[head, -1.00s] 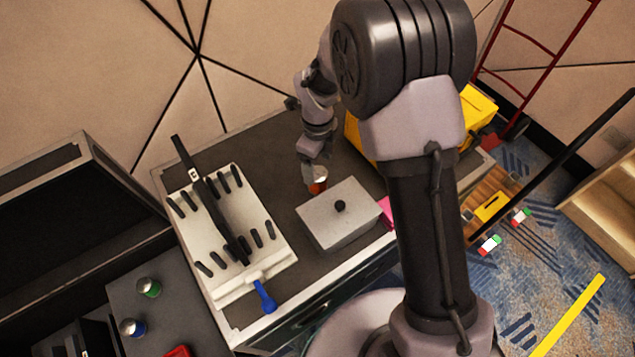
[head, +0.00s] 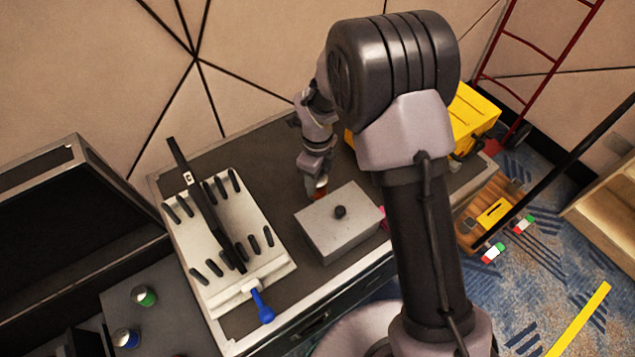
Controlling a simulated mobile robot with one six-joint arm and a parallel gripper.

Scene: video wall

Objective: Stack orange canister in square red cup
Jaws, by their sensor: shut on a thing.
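The orange canister (head: 320,193) is at the tip of my gripper (head: 317,186), behind the grey lidded box on the dark-topped case. My gripper points down and is shut on it; the fingers and part of the canister are small and hard to make out. I cannot tell whether the canister touches the case top. The square red cup is not clearly visible now; only a red object at the bottom edge shows in the earlier frame.
A grey box (head: 335,235) with a black knob stands in front of my gripper. A white pegged board (head: 240,235) lies left, with a blue-handled tool (head: 262,305). Green (head: 144,296) and blue (head: 126,338) cans stand lower left. A yellow case (head: 470,120) is right.

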